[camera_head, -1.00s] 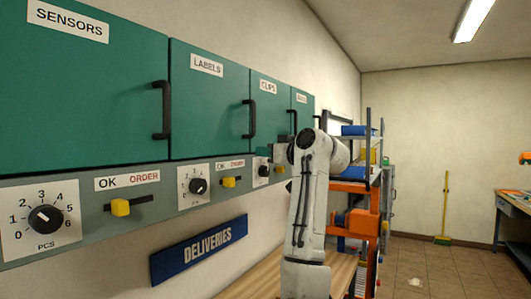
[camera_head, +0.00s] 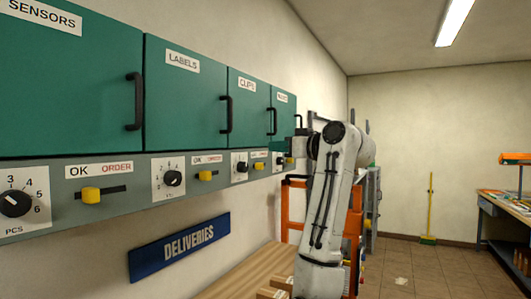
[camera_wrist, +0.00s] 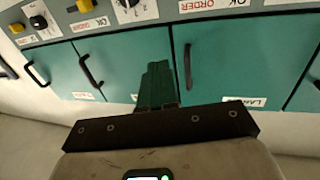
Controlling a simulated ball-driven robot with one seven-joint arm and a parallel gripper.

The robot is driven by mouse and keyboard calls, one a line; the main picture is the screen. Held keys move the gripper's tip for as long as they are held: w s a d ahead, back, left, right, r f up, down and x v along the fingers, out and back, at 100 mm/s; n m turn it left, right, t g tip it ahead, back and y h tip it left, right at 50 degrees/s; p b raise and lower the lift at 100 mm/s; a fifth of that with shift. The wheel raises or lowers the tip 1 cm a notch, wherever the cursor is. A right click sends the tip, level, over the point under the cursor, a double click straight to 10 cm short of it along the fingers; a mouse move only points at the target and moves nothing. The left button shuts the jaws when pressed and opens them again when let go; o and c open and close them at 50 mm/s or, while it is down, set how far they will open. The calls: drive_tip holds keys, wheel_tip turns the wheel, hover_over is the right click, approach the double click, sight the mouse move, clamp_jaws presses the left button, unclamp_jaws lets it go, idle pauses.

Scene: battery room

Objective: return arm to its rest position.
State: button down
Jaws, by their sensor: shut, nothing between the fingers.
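My arm (camera_head: 332,205) rises at the middle right of the head view and bends at the top toward the green wall cabinets. My gripper shows in the wrist view (camera_wrist: 158,80) as two dark green fingers pressed together, with nothing between them. In that view the fingers point at the grey control strip (camera_wrist: 175,14), which appears upside down, with the green cabinet doors behind. I see no contact with the strip or the doors. In the head view the gripper is small beside the far end of the cabinets and hard to make out.
Green cabinets with black handles (camera_head: 134,101) line the left wall above dials (camera_head: 172,178) and yellow sliders (camera_head: 90,195). Below are a blue DELIVERIES sign (camera_head: 180,247) and a wooden worktop (camera_head: 235,278). An orange rack (camera_head: 290,205) stands behind my arm. Open tiled floor (camera_head: 420,268) lies right.

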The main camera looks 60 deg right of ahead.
drive_tip(key=shift+s, duration=0.65)
drive_tip(key=w+a+f+g+y, duration=0.15)
drive_tip(key=a+f, duration=0.25)
drive_tip(key=f, duration=0.7)
drive_tip(key=w+a+f+g, duration=0.2)
drive_tip(key=w+a+f, duration=0.15)
drive_tip(key=f, duration=0.75)
drive_tip(key=w+a+f+g+y, duration=0.15)
drive_tip(key=a+f, duration=0.35)
drive_tip(key=f, duration=0.6)
drive_tip(key=s+a+f+g, duration=0.3)
drive_tip(key=a+f, duration=0.3)
drive_tip(key=f, duration=0.3)
drive_tip(key=s+a+f+g, duration=0.25)
drive_tip(key=a+f, duration=0.35)
drive_tip(key=f, duration=0.3)
drive_tip(key=s+a+f+g, duration=0.2)
drive_tip(key=s+a+f, duration=0.2)
drive_tip(key=s, duration=0.4)
drive_tip(key=s+a+f+n+g, duration=0.1)
drive_tip(key=s+a+f, duration=0.3)
drive_tip(key=s, duration=0.5)
drive_tip(key=s+a+f+g, duration=0.3)
drive_tip(key=s+a+f, duration=0.2)
drive_tip(key=s+f, duration=0.3)
drive_tip(key=shift+s+n+y, duration=0.3)
drive_tip(key=shift+s+n, duration=0.05)
drive_tip(key=shift+n, duration=0.05)
